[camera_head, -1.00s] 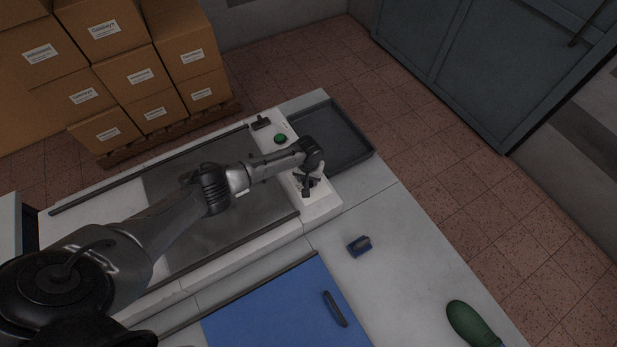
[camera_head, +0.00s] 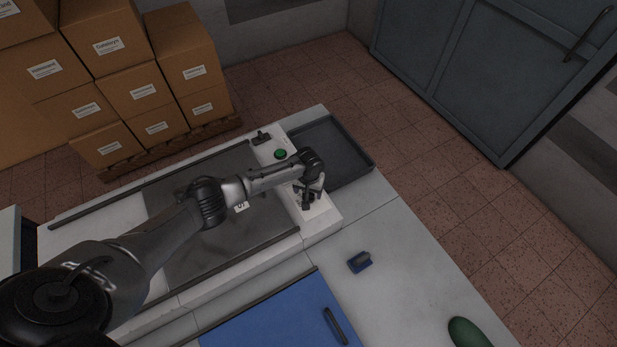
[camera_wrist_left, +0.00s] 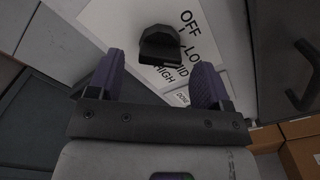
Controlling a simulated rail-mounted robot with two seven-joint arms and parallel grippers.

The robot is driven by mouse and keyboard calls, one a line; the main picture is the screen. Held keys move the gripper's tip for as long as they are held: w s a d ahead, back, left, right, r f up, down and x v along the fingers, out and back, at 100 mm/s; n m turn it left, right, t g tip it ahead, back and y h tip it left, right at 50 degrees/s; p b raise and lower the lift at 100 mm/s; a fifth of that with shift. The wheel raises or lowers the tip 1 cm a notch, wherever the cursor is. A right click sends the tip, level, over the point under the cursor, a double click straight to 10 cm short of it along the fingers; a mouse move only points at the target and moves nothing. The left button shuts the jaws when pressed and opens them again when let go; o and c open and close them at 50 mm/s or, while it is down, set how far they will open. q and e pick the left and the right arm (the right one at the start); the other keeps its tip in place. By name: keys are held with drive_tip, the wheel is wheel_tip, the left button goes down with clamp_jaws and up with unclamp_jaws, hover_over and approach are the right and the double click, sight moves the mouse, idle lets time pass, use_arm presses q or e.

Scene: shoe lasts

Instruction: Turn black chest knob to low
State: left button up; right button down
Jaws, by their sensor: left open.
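The black chest knob (camera_wrist_left: 160,45) sits on a white panel (camera_wrist_left: 110,18) in the left wrist view. The printed words OFF, LOW, MID and HIGH run along its right side. I cannot tell for sure which word it points to. My left gripper (camera_wrist_left: 159,64) is open, with its purple fingers on either side of the knob's near edge; contact is not visible. In the head view my left gripper (camera_head: 309,195) hangs over the right end of the white control strip (camera_head: 318,212) and largely hides the knob there.
A green button (camera_head: 280,154) and a black switch (camera_head: 261,138) are farther along the strip. A dark tray (camera_head: 345,165) lies behind it. A blue block (camera_head: 360,262), a blue lid (camera_head: 275,315) with a black handle and a green shoe last (camera_head: 468,333) are nearer.

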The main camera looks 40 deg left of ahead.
use_arm(q)
wheel_tip(320, 180, up, 12)
idle(0.4)
drive_tip(key=shift+f, duration=0.1)
idle(0.5)
